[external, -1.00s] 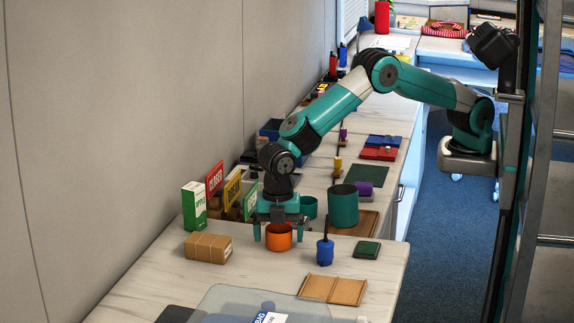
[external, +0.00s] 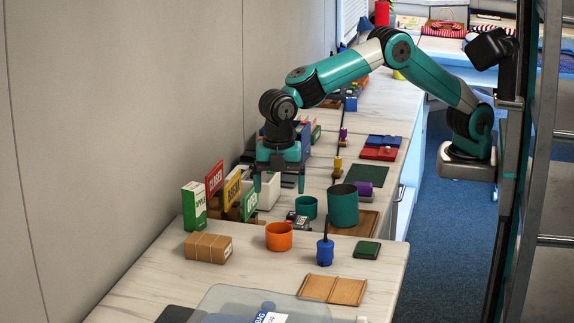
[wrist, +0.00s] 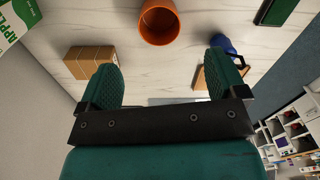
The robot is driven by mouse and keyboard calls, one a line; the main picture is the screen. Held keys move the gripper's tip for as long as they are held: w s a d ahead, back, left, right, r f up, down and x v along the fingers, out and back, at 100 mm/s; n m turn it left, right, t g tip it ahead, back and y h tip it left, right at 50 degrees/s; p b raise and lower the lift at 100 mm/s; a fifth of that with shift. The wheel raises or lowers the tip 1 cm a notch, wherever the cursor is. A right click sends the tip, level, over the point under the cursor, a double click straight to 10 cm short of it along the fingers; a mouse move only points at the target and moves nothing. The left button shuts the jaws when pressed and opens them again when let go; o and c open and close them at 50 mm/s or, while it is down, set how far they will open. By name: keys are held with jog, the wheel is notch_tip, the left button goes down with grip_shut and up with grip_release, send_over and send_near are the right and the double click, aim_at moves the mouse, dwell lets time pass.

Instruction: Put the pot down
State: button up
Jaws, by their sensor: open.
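The orange pot (external: 279,237) stands upright on the near countertop, between the brown parcel and the blue bottle-like item. It also shows at the top middle of the wrist view (wrist: 159,22), with its open mouth facing the camera. My gripper (external: 279,186) is open and empty. It hangs above and behind the pot, clear of it. In the wrist view its two green fingers (wrist: 167,75) are spread wide with nothing between them.
A brown parcel (external: 208,248) and a green-and-white apple carton (external: 194,206) stand to the left. A blue item with a dark stem (external: 325,252) and a dark green block (external: 367,249) are to the right. A teal cylinder (external: 343,206) and small teal cup (external: 306,208) stand behind. A wooden tray (external: 332,289) lies in front.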

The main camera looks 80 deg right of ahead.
jog(key=s+d+r+m+y, duration=0.1)
jog(key=s+d+r+m, duration=0.3)
jog(key=d, duration=0.4)
jog(key=s+d+r+m+y, duration=0.1)
jog(key=s+d+r+m, duration=0.1)
jog(key=s+d+r, duration=0.4)
jog(key=s+d+f+m+y, duration=0.1)
jog(key=s+d+m, duration=0.6)
jog(key=s, duration=0.8)
jog(key=d+y, duration=0.1)
jog(key=d, duration=0.2)
jog(key=shift+d, duration=0.25)
